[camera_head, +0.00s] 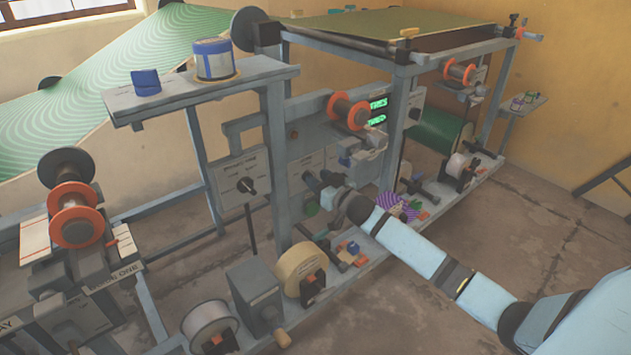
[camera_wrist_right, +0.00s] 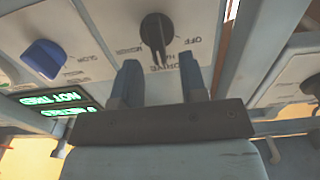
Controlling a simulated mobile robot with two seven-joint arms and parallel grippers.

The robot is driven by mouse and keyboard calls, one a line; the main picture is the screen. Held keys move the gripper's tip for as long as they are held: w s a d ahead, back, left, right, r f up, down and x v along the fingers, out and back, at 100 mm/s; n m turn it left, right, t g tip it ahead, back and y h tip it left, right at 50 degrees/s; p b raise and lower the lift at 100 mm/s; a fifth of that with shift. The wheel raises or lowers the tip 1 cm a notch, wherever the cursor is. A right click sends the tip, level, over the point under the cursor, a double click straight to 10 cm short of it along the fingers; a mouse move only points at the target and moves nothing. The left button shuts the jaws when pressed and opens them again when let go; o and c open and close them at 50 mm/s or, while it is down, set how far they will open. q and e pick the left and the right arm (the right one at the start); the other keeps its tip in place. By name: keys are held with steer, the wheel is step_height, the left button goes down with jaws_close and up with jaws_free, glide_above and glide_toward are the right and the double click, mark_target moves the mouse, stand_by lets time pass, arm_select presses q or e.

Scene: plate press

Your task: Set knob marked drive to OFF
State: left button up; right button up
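The drive knob (camera_wrist_right: 157,34) is black and sits on a white panel lettered DRIVE, which appears upside down in the right wrist view. Its narrow grip runs roughly up and down, with a pale mark at its lower end. The word OFF (camera_wrist_right: 190,38) is to its right. My right gripper (camera_wrist_right: 160,76) is open, its two blue-grey fingers apart, just below the knob; nothing is between them. In the head view my right gripper (camera_head: 314,184) reaches in among the machine's panels, and I cannot make out the drive knob there. My left gripper is not in view.
A blue knob (camera_wrist_right: 43,58) and green lit displays (camera_wrist_right: 60,104) are left of the drive panel. Another black knob (camera_head: 247,185) is on a separate panel. Spools (camera_head: 349,111), the frame's posts and a lower shelf crowd the arm. The floor (camera_head: 500,230) at right is clear.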

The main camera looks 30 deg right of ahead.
steer(key=shift+w, duration=0.85)
jaws_close()
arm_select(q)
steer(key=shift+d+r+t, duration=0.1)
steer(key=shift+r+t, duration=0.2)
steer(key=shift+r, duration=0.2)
